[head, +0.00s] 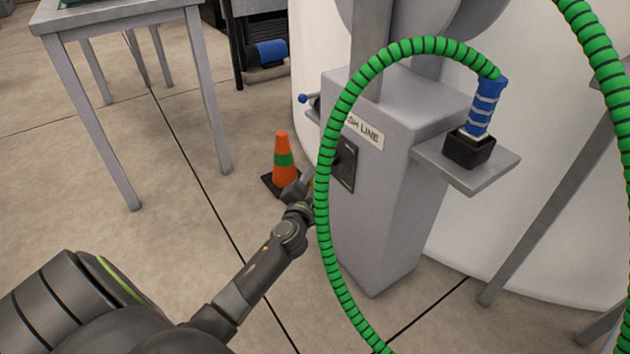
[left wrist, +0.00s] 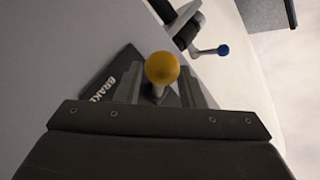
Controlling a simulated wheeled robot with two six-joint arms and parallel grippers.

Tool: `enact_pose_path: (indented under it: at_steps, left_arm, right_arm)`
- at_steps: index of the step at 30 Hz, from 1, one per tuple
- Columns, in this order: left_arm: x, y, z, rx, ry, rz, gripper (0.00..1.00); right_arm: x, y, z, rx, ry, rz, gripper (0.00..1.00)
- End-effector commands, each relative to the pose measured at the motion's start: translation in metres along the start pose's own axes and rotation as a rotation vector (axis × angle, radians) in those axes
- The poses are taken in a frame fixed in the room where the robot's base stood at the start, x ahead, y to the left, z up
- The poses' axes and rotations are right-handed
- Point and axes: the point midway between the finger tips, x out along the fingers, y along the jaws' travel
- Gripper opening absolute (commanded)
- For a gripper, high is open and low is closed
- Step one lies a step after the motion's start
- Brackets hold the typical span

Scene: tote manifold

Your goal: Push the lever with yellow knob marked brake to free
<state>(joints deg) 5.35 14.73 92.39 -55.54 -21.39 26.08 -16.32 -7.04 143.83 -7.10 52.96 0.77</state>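The yellow knob (left wrist: 162,67) of the brake lever shows in the left wrist view, on a short grey stem. Its dark plate (left wrist: 103,82) bears the white word BRAKE and sits on the grey pedestal's side; no "free" mark is readable. My left gripper (left wrist: 160,82) has its two fingers apart, one on each side of the knob and stem. Whether either finger touches them I cannot tell. In the head view my left gripper (head: 304,186) is at the pedestal's left side, partly behind the green hose. My right gripper is not in view.
The grey pedestal (head: 400,215) carries a shelf with a blue-handled hose end (head: 485,105). The green ribbed hose (head: 323,195) loops in front of my left gripper. A blue-knobbed lever (left wrist: 222,50) is nearby. An orange cone (head: 283,148) and a table (head: 120,18) stand left.

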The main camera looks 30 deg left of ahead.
Motion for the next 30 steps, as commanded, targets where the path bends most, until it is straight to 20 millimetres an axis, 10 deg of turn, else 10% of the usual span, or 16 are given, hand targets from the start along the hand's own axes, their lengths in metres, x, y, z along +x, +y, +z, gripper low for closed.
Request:
enact_pose_path:
  at_steps: [13, 21, 30]
  left_arm:
    - [0.0114, -0.0001, -0.0001, -0.001, 0.0, 0.0, 0.35]
    - [0.0112, -0.0001, 0.0, -0.001, -0.001, 0.0, 0.01]
    - [0.0107, 0.0001, 0.0026, 0.001, -0.007, 0.001, 0.0]
  right_arm:
    - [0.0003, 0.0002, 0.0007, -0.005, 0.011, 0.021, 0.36]
    - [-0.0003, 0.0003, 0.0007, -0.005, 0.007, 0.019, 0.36]
    - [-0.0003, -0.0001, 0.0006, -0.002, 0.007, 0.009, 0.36]
